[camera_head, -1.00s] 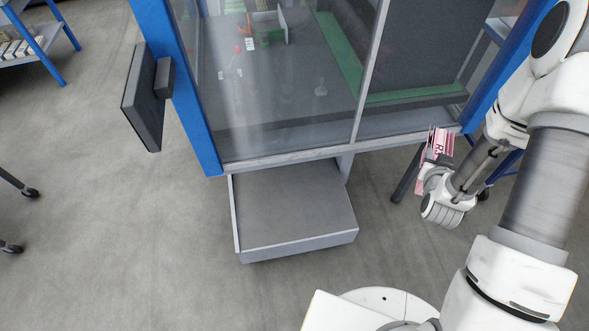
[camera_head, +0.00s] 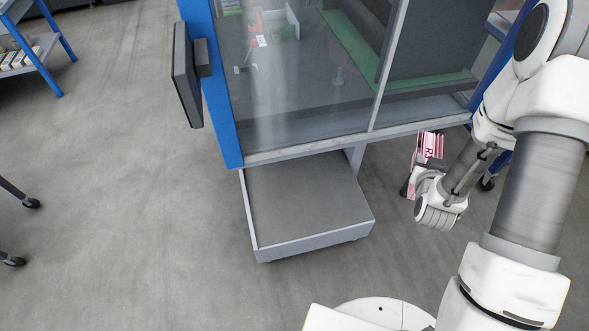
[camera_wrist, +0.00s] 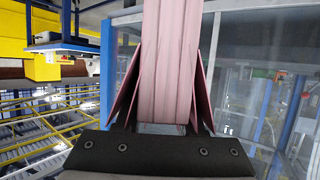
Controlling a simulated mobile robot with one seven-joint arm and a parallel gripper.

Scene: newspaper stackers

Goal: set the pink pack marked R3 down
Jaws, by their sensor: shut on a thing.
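The pink pack marked R3 (camera_head: 430,146) is in my gripper (camera_head: 418,172) at the right of the head view, in front of the glazed machine's lower right part. In the wrist view the pink pack (camera_wrist: 168,70) stands between the fingers of my gripper (camera_wrist: 165,125), which is shut on it. The pack is off the floor, with nothing seen touching it but my gripper. Its far end runs out of the top of the wrist view.
A grey tray (camera_head: 312,244) with a low rim juts from under the glazed blue-framed machine (camera_head: 226,110); it is empty. A dark monitor (camera_head: 187,75) sticks out at the machine's left. A blue shelf rack (camera_head: 40,55) stands at far left. The floor between is clear.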

